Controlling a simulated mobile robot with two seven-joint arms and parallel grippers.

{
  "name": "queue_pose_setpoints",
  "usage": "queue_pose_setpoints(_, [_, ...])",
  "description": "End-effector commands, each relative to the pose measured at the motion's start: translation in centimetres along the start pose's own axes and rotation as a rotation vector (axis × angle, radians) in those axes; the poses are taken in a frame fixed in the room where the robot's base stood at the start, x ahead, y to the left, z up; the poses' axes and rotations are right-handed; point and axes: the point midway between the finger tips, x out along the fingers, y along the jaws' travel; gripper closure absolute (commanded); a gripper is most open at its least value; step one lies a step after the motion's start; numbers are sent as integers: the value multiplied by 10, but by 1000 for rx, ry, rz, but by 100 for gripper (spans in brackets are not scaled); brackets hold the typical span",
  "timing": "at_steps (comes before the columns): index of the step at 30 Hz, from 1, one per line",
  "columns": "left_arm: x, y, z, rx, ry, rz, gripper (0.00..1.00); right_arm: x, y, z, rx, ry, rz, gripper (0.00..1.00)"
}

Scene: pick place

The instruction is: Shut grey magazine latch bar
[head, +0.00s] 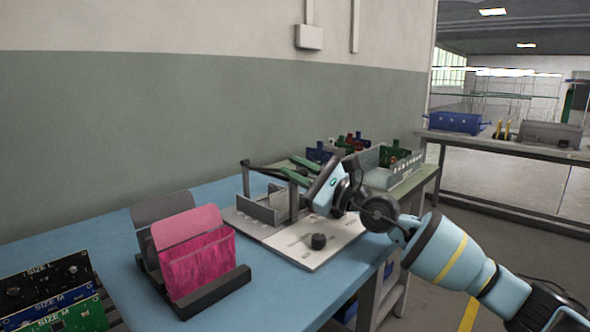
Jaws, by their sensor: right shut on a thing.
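The grey magazine (265,214) stands on a grey base plate on the blue table, near the picture's middle. A dark bar (268,172) runs above it from a post at its left toward my right gripper; I take this to be the latch bar. My right gripper (303,182) reaches in from the right at the magazine's right end. It appears shut on the latch bar, though its housing hides the right end of the bar and the exact contact. My left gripper is not in view.
A pink holder (198,262) stands at front left, circuit boards (50,295) at far left. Small bins (395,158) stand behind my right gripper. Blue table (110,238) is clear at back left.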

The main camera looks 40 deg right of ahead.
Motion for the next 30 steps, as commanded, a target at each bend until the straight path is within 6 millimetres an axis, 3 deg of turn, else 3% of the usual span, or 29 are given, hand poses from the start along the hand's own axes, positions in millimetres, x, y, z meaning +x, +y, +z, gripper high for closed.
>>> queue_pose_setpoints(18, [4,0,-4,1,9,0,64,-1,5,-4,3,5,7,100])
queue_pose_setpoints(19, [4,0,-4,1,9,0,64,-1,5,-4,3,5,7,75])
queue_pose_setpoints(23, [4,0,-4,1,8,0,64,-1,4,-4,2,4,5,58])
queue_pose_setpoints(30, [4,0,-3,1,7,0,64,-1,3,-3,1,2,3,57])
